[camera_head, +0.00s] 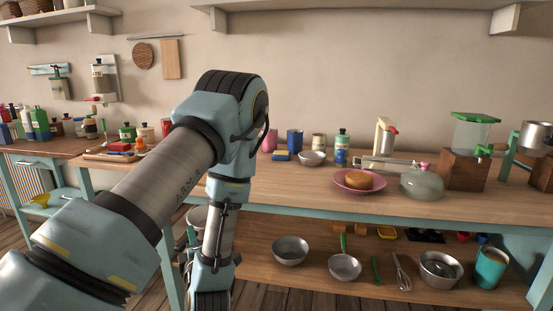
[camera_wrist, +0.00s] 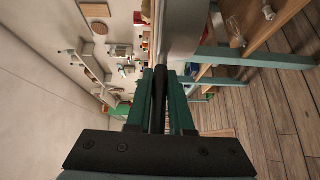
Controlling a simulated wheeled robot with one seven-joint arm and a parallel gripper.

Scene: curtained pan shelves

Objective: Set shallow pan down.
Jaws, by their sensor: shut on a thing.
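My gripper (camera_wrist: 160,82) is shut on a dark handle (camera_wrist: 159,92) in the wrist view, with a green finger on each side. Beyond the fingertips, a smooth grey metal surface (camera_wrist: 182,30) extends away, which looks like the shallow pan's body. Its far part runs out of the picture. In the head view my arm hides most of the gripper at the lower edge. A grey metal piece (camera_head: 197,215) shows behind my arm, left of the forearm; I cannot tell whether it is the held pan.
The long wooden counter (camera_head: 440,208) holds a pink plate (camera_head: 345,188) with a cake, a glass dome (camera_head: 422,182) and a dispenser (camera_head: 473,130). The lower shelf (camera_head: 315,282) carries bowls, a green-handled pan (camera_head: 345,267) and a whisk (camera_head: 402,274). The counter's front middle is bare.

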